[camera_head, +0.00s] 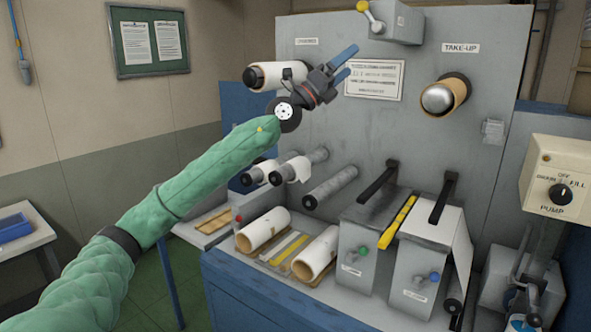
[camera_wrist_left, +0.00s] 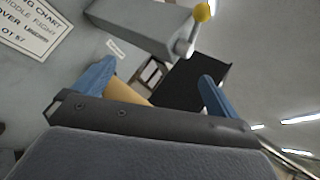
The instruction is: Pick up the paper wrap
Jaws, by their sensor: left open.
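Nothing in view is labelled as the paper wrap, and I cannot tell for sure which piece it is. A white-covered roll (camera_head: 278,75) sits on the upper left spindle of the machine panel, partly behind my left gripper. My left gripper (camera_head: 347,63) is raised in front of the panel, just right of that roll, its blue fingers apart and pointing up and right. In the left wrist view the fingers (camera_wrist_left: 156,88) are spread wide, and a tan piece (camera_wrist_left: 128,90) shows beside the left finger, not visibly gripped. My right gripper is not in view.
A take-up roll (camera_head: 445,95) projects at right. A grey box with a yellow-knobbed lever (camera_head: 395,20) stands above the gripper. Below are rollers (camera_head: 330,187), two paper-coloured cores (camera_head: 263,230) on a tray and black-handled boxes (camera_head: 365,240). A pump switch box (camera_head: 560,180) stands far right.

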